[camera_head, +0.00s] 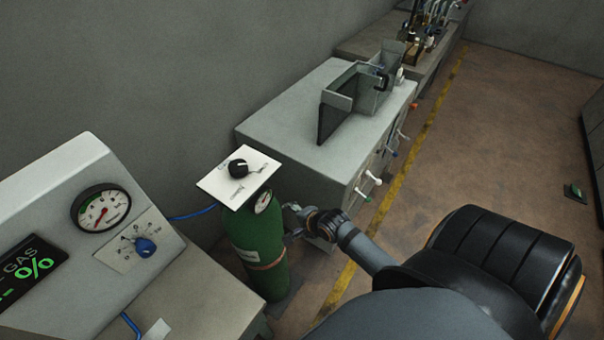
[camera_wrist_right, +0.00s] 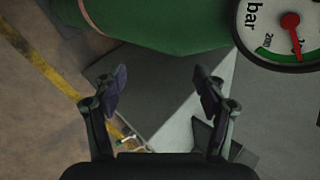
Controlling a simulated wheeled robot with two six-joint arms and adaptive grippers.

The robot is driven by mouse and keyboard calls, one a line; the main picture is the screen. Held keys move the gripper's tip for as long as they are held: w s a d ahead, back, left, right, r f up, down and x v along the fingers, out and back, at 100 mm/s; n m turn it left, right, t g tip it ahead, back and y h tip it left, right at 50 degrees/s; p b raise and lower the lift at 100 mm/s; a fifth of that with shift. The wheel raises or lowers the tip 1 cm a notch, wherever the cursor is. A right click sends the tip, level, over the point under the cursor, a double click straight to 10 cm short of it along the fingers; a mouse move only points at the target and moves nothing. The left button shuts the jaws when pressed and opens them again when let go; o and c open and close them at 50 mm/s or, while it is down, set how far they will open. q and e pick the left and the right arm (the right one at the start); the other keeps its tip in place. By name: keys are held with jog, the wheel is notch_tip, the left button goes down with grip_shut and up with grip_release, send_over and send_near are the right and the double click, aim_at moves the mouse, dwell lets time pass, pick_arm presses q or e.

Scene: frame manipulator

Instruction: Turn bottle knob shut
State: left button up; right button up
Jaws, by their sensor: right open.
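A green gas bottle (camera_head: 257,249) stands upright beside the console. A white plate with a black knob (camera_head: 238,168) sits on its top, and a round gauge (camera_head: 263,202) is on its side below the plate. In the right wrist view the bottle's green side (camera_wrist_right: 165,22) fills the top, and the gauge (camera_wrist_right: 284,30) with a red needle is at the upper right. My right gripper (camera_head: 290,222) is just right of the bottle, below the plate. In the right wrist view its fingers (camera_wrist_right: 160,88) are apart with nothing between them. My left gripper is not in view.
A grey cabinet (camera_head: 300,125) with handles is behind the bottle. A blue hose (camera_head: 192,214) runs from the console towards the bottle. The floor at the right is mostly clear.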

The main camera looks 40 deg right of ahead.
notch_tip(320, 180, down, 8)
jog(key=s+d+n+b, duration=0.1)
jog(key=d+n, duration=0.1)
jog(key=shift+s+f+g+h+b, duration=0.15)
jog(key=shift+s+g+h+b, duration=0.15)
jog(key=shift+s+g+b, duration=0.1)
jog(key=s+d+f+n+g+b, duration=0.1)
jog(key=s+f+n, duration=0.2)
jog(key=s+f, duration=0.35)
jog(key=s+d+f+n+g+h+b, duration=0.1)
jog(key=s+f+n, duration=0.15)
jog(key=f, duration=0.65)
jog(key=s+d+f+n+g+b, duration=0.1)
jog(key=s+f+n+g+b, duration=0.15)
jog(key=s+f, duration=0.4)
jog(key=s+a+f+n+g, duration=0.1)
jog(key=s+f+n, duration=0.3)
jog(key=s+f, duration=0.2)
jog(key=s+a+f+n+g, duration=0.1)
jog(key=s+f+n, duration=0.3)
jog(key=s, duration=0.7)
notch_tip(320, 180, down, 2)
jog(key=shift+a+b, duration=0.3)
jog(key=shift+b, duration=0.15)
